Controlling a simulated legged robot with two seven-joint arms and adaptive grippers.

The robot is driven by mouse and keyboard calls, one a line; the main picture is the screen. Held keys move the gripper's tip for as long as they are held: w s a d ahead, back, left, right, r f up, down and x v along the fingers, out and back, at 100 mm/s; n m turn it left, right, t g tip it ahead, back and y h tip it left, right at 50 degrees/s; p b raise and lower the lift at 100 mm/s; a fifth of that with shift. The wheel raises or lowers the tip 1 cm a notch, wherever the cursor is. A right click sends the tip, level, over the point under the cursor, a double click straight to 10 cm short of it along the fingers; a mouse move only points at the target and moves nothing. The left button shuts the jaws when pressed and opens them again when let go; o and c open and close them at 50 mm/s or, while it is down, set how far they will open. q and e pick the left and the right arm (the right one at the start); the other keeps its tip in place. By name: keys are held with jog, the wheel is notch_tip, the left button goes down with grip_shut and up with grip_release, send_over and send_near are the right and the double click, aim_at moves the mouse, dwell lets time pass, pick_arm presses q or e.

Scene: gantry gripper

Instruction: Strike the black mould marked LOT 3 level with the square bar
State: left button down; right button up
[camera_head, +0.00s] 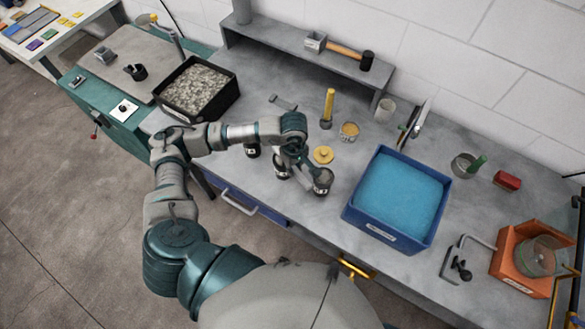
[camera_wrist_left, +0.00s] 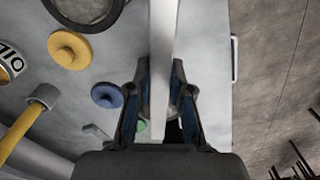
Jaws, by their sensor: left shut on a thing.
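My left gripper (camera_head: 302,164) reaches down over the near part of the grey bench. In the left wrist view its two fingers (camera_wrist_left: 161,85) are closed on a pale straight bar (camera_wrist_left: 164,30), which runs up out of the picture between them. The bar is not clear in the head view. Several small black moulds stand by the gripper: a grey-topped one (camera_head: 322,182) just right of it, one (camera_head: 281,171) partly hidden under it, and one (camera_head: 252,151) to the left. Their labels are too small to read, so I cannot tell which is LOT 3. My right gripper is not in view.
A yellow lidded disc (camera_head: 323,154), a yellow-handled tool (camera_head: 328,108) and a small can (camera_head: 349,131) stand behind the gripper. A blue bin (camera_head: 433,244) is close on the right. A black tray of gravel (camera_head: 229,112) is on the left.

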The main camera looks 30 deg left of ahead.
pick_arm(q)
jog(key=shift+w+d+b, duration=0.15)
jog(key=shift+w+b, duration=0.1)
jog(key=shift+b, duration=0.05)
jog(key=shift+w+d+b, duration=0.2)
jog(key=shift+w+b, duration=0.15)
jog(key=shift+r, duration=0.1)
notch_tip(320, 180, up, 6)
jog(key=p, duration=0.2)
dwell(0.5)
